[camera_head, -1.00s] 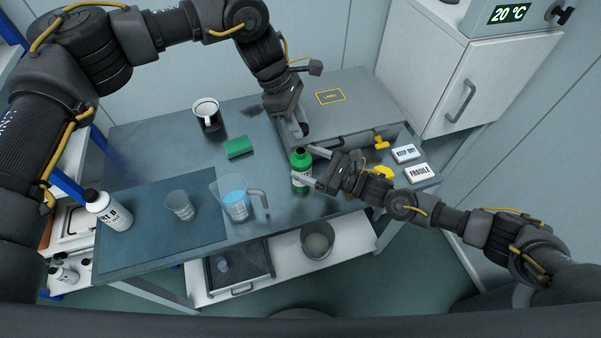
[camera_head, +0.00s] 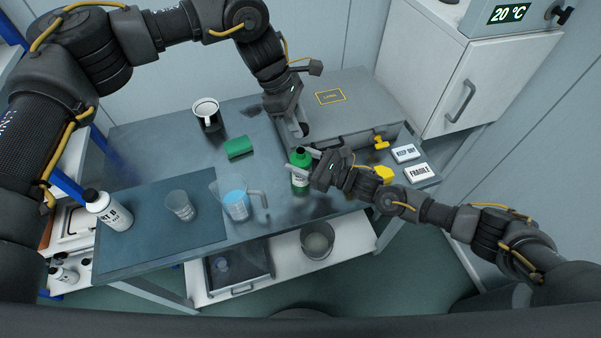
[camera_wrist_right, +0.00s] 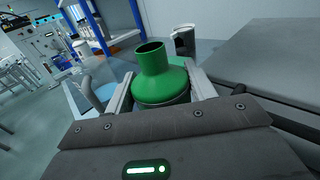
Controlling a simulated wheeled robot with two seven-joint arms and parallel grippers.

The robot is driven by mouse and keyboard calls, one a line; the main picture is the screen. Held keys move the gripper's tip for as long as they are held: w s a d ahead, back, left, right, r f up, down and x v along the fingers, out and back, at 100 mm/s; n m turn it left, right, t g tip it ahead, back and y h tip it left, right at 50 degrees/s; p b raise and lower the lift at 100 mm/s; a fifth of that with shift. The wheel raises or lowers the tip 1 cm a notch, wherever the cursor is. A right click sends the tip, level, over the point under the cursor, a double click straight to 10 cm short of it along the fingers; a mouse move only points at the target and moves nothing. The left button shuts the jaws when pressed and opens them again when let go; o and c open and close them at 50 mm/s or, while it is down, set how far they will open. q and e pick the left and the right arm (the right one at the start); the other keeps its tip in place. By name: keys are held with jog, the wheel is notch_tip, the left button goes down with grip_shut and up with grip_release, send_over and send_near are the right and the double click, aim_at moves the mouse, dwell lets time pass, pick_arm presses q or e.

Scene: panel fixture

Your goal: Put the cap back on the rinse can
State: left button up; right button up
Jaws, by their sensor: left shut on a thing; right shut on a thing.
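The rinse can (camera_head: 300,176) is a green bottle with a pale label. It stands upright on the table near its front edge. In the right wrist view its green shoulder and bare, open neck (camera_wrist_right: 153,62) show between the fingers. My right gripper (camera_head: 308,178) is shut on the rinse can from the right. My left gripper (camera_head: 299,131) is above and behind the can, apart from it. It is shut on a small dark thing, apparently the cap (camera_head: 305,129), mostly hidden by the fingers.
A green sponge (camera_head: 239,148), a mug (camera_head: 206,112), a jug of blue liquid (camera_head: 236,205), a beaker (camera_head: 180,206) and a white bottle (camera_head: 108,211) stand left.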

jog(key=c, duration=0.4)
pick_arm(q)
send_over(305, 157)
jog(key=a, duration=0.2)
jog(key=shift+w+f, duration=0.25)
jog(key=shift+f, duration=1.05)
jog(key=shift+w+f, duration=0.2)
jog(key=shift+f, duration=1.05)
pick_arm(e)
jog(key=shift+o, duration=0.2)
pick_arm(q)
jog(key=shift+f, duration=0.15)
jog(key=shift+f, duration=0.75)
jog(key=shift+f, duration=0.55)
